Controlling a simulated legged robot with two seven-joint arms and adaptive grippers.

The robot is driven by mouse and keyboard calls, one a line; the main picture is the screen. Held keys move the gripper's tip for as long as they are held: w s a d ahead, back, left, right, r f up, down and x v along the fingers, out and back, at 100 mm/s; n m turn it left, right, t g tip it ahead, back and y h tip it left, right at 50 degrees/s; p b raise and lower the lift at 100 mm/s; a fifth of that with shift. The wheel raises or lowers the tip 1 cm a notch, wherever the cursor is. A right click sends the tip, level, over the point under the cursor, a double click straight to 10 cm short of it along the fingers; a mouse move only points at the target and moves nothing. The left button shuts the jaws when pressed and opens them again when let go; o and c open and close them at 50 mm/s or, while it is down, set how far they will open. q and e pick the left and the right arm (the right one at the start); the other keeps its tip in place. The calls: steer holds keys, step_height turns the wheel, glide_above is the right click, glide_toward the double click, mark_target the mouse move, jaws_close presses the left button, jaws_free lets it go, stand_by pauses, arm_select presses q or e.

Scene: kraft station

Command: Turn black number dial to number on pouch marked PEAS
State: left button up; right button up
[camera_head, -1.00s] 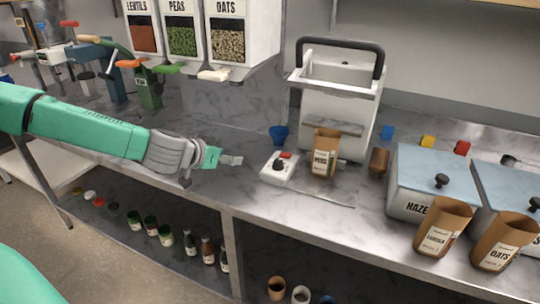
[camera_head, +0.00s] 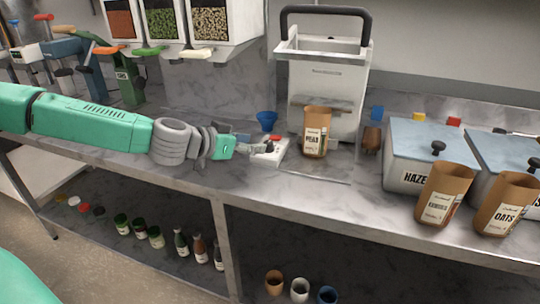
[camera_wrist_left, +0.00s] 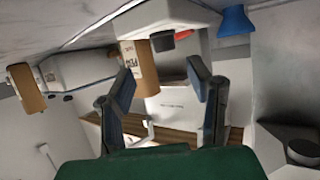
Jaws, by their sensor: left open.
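The white dial box (camera_head: 272,157) sits on the counter with a black dial (camera_head: 266,147) and a red part on top. The black dial also shows in the left wrist view (camera_wrist_left: 162,41). The brown pouch marked PEAS (camera_head: 315,133) stands upright just right of the box; any number on it is too small to read. My left gripper (camera_head: 250,148) is at the left side of the box, partly covering it. In the wrist view its fingers (camera_wrist_left: 162,90) are spread, with the dial ahead between them and apart from them. My right gripper is not in view.
A blue cup (camera_head: 267,121) stands behind the box. A white machine with a black handle (camera_head: 328,80) stands behind the pouch. Lidded bins (camera_head: 432,150) and pouches marked OATS (camera_head: 505,205) and another label (camera_head: 445,195) are at right.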

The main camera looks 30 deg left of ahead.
mark_target(268, 142)
arm_select(q)
steer(key=x, duration=0.2)
steer(key=b+x, duration=0.1)
steer(key=x, duration=0.1)
steer(key=a+b+x, duration=0.1)
steer(key=x, duration=0.1)
steer(key=shift+f, duration=0.25)
steer(key=shift+w+a+f, duration=0.1)
steer(key=shift+w+f, duration=0.1)
steer(key=shift+w, duration=0.35)
steer(key=shift+w+d+r, duration=0.1)
steer(key=shift+d+r, duration=0.1)
steer(key=shift+d, duration=0.4)
steer(key=shift+c, duration=0.8)
steer(key=c, duration=0.6)
jaws_close()
steer(key=shift+a+f, duration=0.15)
steer(key=shift+a, duration=0.1)
